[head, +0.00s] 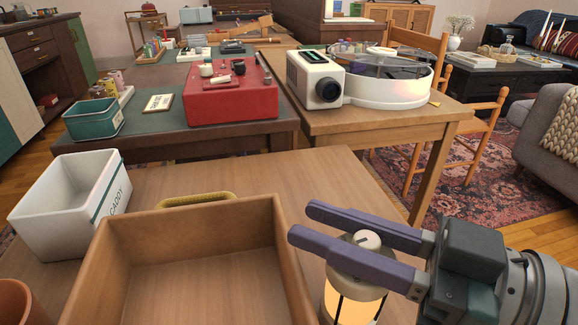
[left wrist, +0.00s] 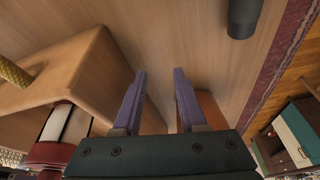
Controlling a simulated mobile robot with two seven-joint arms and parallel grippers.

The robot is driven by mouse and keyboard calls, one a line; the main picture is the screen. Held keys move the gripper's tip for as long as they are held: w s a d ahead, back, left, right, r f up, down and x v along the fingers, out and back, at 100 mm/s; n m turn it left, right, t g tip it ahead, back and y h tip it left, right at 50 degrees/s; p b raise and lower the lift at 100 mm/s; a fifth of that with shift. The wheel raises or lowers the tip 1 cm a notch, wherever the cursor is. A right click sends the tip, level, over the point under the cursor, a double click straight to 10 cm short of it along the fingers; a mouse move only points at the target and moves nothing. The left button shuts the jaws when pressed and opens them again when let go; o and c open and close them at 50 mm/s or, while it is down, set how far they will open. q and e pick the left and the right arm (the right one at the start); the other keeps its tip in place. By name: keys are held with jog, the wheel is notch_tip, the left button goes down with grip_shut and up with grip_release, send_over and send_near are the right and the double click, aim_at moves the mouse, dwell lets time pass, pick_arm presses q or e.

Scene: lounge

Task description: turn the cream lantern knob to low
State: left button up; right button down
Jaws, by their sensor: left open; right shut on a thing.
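The cream lantern (head: 352,292) stands at the lower right of the head view, with a glowing warm body and dark bars. Its cream top knob (head: 368,240) carries a short pale mark and sits between the purple fingers of my right gripper (head: 301,221). That gripper is shut on the knob, coming in from the right, with its fingertips reaching past the knob to the left. The near finger hides part of the lantern's top. My left gripper (left wrist: 160,72) shows only in the left wrist view. It is open and empty above a wooden surface.
A wooden tray (head: 190,210) with a rope handle stands left of the lantern. A white caddy (head: 70,205) and a terracotta pot (head: 14,302) are further left. Tables behind hold a red box (head: 232,98) and a white projector (head: 316,80). Bare tabletop lies behind the tray.

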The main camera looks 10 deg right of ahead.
pick_arm(q)
notch_tip(320, 180, up, 2)
jog(key=p, duration=0.2)
jog(key=shift+r+p, duration=0.25)
jog(key=shift+p, duration=0.05)
jog(key=shift+a+r+p, duration=0.15)
jog(key=shift+r+p, duration=0.4)
pick_arm(e)
jog(key=m+t+h, duration=0.3)
jog(key=shift+w+d, duration=0.25)
jog(key=c, duration=0.6)
grip_release()
jog(key=shift+c, duration=0.2)
